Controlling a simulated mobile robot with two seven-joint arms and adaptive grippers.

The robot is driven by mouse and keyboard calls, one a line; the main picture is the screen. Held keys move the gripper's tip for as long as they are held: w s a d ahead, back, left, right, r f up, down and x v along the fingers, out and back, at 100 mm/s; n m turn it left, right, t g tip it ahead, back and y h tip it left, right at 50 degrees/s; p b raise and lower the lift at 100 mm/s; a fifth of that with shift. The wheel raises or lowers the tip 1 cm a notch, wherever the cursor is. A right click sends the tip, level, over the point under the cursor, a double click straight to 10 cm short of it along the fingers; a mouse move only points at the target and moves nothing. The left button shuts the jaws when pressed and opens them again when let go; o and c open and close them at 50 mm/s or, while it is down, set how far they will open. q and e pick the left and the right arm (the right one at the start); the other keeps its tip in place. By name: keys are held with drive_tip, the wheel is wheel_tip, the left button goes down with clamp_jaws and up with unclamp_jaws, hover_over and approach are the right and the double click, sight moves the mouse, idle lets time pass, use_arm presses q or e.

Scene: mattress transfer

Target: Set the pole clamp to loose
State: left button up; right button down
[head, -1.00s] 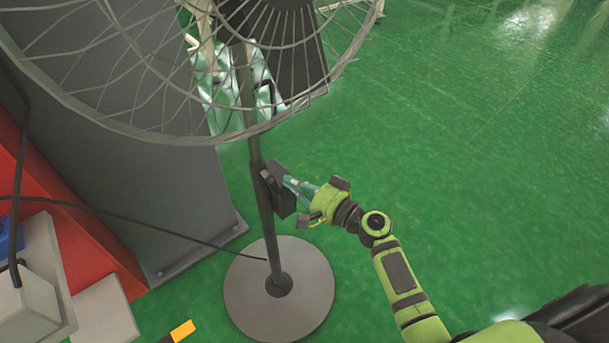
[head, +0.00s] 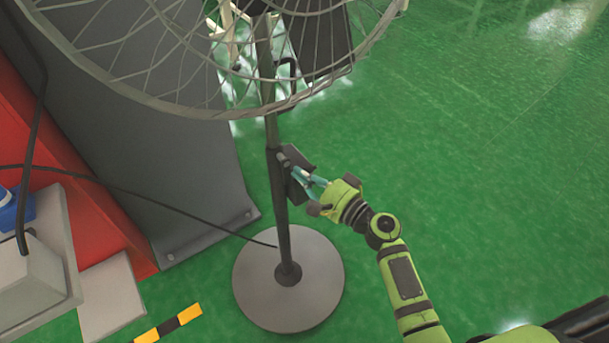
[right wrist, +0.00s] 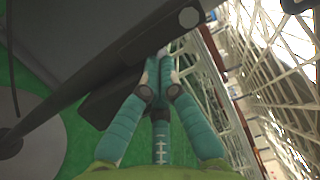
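The dark fan pole (head: 281,215) stands upright on a round grey base. The pole clamp (head: 301,160), a dark block with a small knob-ended lever (head: 283,157), sits partway up the pole. The clamp block (right wrist: 105,103) and the lever's round grey end (right wrist: 188,17) also show in the right wrist view. My right gripper (head: 297,173), with teal fingers, is at the clamp's right side. Its fingertips (right wrist: 161,72) come together beside the block; I see nothing held between them, and contact is unclear. My left gripper is not in view.
The wire fan cage (head: 190,80) overhangs the pole above the clamp. The round base (head: 318,295) rests on green floor. A grey panel (head: 190,170) and a red structure (head: 80,210) stand left, with a black cable crossing toward the pole. Floor to the right is open.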

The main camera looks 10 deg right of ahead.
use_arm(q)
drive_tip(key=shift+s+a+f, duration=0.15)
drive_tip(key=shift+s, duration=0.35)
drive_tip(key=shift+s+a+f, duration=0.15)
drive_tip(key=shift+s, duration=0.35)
use_arm(e)
drive_tip(key=v, duration=1.2)
